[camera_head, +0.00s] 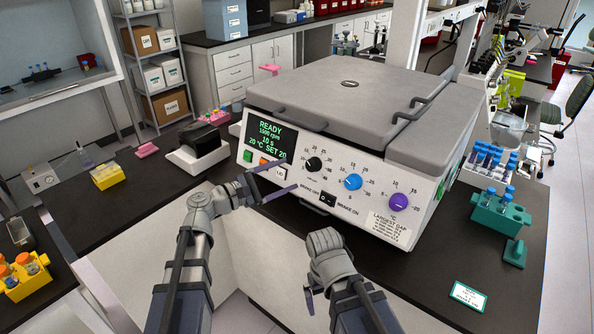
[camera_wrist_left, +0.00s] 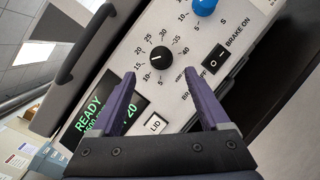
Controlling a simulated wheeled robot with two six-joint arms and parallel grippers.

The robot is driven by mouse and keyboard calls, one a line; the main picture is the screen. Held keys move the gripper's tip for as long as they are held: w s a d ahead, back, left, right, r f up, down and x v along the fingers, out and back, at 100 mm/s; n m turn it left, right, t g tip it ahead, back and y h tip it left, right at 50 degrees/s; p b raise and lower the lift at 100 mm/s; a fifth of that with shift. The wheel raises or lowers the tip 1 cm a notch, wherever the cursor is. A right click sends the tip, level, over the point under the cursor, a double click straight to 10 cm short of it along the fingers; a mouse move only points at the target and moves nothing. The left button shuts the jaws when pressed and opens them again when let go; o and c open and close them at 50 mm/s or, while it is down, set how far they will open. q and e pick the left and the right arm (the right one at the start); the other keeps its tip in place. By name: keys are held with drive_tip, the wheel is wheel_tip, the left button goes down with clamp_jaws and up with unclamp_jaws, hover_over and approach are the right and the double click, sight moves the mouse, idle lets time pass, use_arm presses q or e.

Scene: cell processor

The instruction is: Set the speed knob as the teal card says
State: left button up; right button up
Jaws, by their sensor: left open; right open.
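The black speed knob (camera_head: 313,164) is the leftmost of three knobs on the white front panel; it also shows in the left wrist view (camera_wrist_left: 160,56), ringed by numbers from 5 to 40. The teal-edged card (camera_head: 469,296) lies on the bench at the lower right; its writing is too small to read. My left gripper (camera_head: 288,176) is open in front of the panel, its purple fingertips pointing at the black knob, which sits between and just beyond them in the wrist view. My right gripper (camera_head: 337,291) is open and empty, low in front of the bench; its fingers are partly hidden.
The grey-lidded machine's screen (camera_head: 266,140) reads READY, 10 s and SET 20. A blue knob (camera_head: 352,181), purple knob (camera_head: 398,202), brake switch (camera_head: 327,199) and LID button (camera_head: 279,172) are close by. A teal tube rack (camera_head: 500,214) stands at the right.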

sight(310, 166)
use_arm(q)
drive_tip(key=x, duration=0.7)
drive_tip(key=shift+w+d, duration=0.2)
drive_tip(key=shift+d, duration=0.2)
drive_tip(key=shift+c, duration=0.4)
clamp_jaws()
